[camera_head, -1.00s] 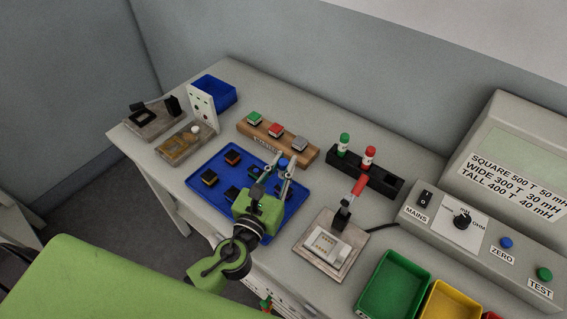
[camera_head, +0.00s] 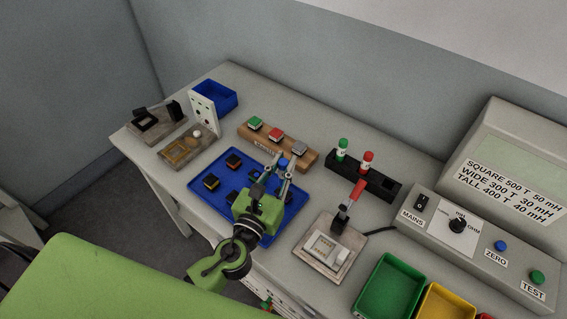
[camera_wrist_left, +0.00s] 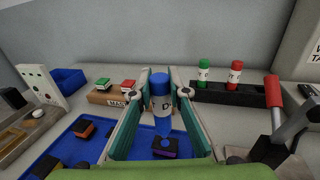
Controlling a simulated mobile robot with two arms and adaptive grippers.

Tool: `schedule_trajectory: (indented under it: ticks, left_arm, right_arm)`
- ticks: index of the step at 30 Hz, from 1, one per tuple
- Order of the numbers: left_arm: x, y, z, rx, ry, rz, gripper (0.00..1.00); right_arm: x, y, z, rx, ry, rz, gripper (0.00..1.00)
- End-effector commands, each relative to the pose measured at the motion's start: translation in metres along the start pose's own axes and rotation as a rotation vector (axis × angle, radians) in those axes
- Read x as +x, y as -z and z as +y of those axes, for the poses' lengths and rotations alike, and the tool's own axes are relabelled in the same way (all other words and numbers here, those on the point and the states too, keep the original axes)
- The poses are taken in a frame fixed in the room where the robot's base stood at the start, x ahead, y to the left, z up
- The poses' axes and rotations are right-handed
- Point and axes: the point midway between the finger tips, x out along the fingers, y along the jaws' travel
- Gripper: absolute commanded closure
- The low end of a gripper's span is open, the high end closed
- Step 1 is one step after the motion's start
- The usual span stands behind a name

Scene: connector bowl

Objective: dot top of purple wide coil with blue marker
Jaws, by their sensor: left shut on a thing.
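My left gripper (camera_head: 284,166) is shut on the blue marker (camera_wrist_left: 161,92) and holds it upright over the blue tray (camera_head: 248,153). In the left wrist view the marker stands between the two fingers, its lower end pointing down at a dark purple coil (camera_wrist_left: 165,153) in the tray (camera_wrist_left: 62,147). A blue spot or the marker's tip shows at the coil's top; I cannot tell which, nor whether they touch. In the head view the gripper hides most of this coil. Other dark coils (camera_head: 211,182) lie in the tray. My right gripper is not in view.
A black rack (camera_head: 380,187) holds a green marker (camera_head: 342,148) and a red marker (camera_head: 367,160). A wooden block (camera_head: 300,161) bears green, red and grey pieces. A red-handled lever fixture (camera_head: 328,250) stands right of the tray, with green (camera_head: 363,292) and yellow bins nearby.

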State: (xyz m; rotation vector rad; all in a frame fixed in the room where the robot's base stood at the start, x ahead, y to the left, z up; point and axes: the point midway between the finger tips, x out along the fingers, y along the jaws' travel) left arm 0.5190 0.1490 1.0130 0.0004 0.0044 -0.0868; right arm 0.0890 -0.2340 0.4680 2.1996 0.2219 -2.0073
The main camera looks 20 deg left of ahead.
Motion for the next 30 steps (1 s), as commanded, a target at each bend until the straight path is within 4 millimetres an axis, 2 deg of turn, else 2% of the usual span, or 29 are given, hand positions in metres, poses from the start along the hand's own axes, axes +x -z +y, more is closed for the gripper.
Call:
schedule_trajectory:
  ticks: [1,15,30]
  left_arm:
    - [0.0,-0.009,0.0,0.0,0.0,-0.001,0.98]
    - [0.0,-0.046,0.0,0.0,0.0,-0.002,0.98]
    - [0.0,-0.047,0.0,0.0,0.0,-0.002,0.98]
  right_arm:
    - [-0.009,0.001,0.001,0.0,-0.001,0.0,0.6]
    - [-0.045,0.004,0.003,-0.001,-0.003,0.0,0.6]
    - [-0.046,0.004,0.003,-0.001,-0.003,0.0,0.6]
